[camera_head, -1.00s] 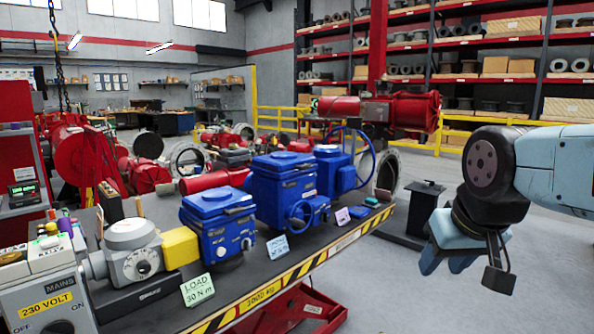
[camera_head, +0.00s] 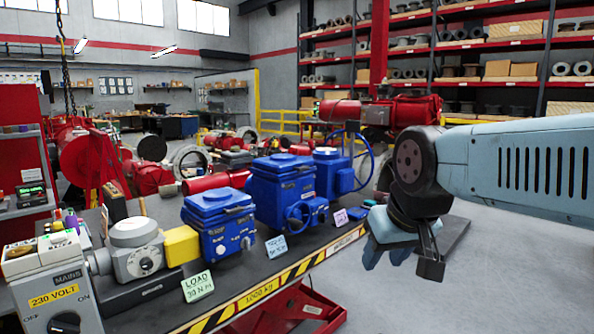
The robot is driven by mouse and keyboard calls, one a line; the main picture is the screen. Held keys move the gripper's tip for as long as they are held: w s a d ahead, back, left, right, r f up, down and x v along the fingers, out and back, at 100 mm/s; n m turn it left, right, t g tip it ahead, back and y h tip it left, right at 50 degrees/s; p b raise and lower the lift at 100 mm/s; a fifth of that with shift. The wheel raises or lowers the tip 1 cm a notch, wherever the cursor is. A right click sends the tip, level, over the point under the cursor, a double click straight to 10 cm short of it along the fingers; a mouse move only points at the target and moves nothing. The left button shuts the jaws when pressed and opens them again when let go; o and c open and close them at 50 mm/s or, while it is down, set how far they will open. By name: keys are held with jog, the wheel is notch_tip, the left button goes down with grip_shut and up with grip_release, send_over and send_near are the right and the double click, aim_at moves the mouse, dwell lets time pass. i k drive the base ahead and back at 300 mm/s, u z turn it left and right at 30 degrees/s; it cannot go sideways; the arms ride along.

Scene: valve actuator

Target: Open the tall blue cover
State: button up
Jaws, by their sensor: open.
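Several blue actuator boxes stand in a row on the dark bench. The tall one (camera_head: 285,192) is in the middle of the row, with a flat blue cover (camera_head: 282,162) on top that looks closed. A lower blue box (camera_head: 218,222) stands to its left, and another blue unit (camera_head: 332,172) with a handwheel stands behind to its right. My gripper (camera_head: 386,257) hangs to the right, beyond the bench's striped edge, apart from the boxes. Its pale blue fingers point down, open and empty.
The bench (camera_head: 165,312) has a yellow-black striped front edge. A grey control box (camera_head: 48,295) and a grey motor unit (camera_head: 137,252) with a yellow coupling are at its left. Small label cards (camera_head: 197,286) stand along the front. Open floor lies at the lower right.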

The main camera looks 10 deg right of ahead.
aim_at(278, 166)
jog(key=u, duration=0.05)
jog(key=i, duration=0.95)
jog(key=z, duration=0.1)
